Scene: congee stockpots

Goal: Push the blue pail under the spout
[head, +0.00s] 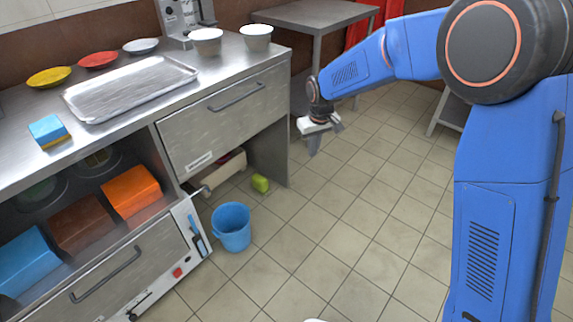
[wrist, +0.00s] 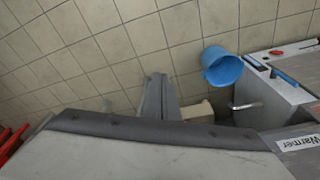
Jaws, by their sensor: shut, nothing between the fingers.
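The blue pail (head: 231,228) stands upright on the tiled floor, close to the front corner of the lower cabinet. It also shows in the wrist view (wrist: 221,68), right of my fingers. A small metal spout (head: 202,190) sticks out under the counter, behind and left of the pail; in the wrist view the spout (wrist: 245,105) is below the pail and apart from it. My gripper (head: 314,148) is shut and empty, pointing down right of the counter's end, clear of the pail. Its closed fingers (wrist: 160,92) show in the wrist view. The spout's outlet is too small to see clearly.
A yellow-green block (head: 260,183) lies on the floor between the pail and the counter's end panel. A beige box (head: 224,172) is under the drawer. The floor (head: 345,235) right of the pail is clear.

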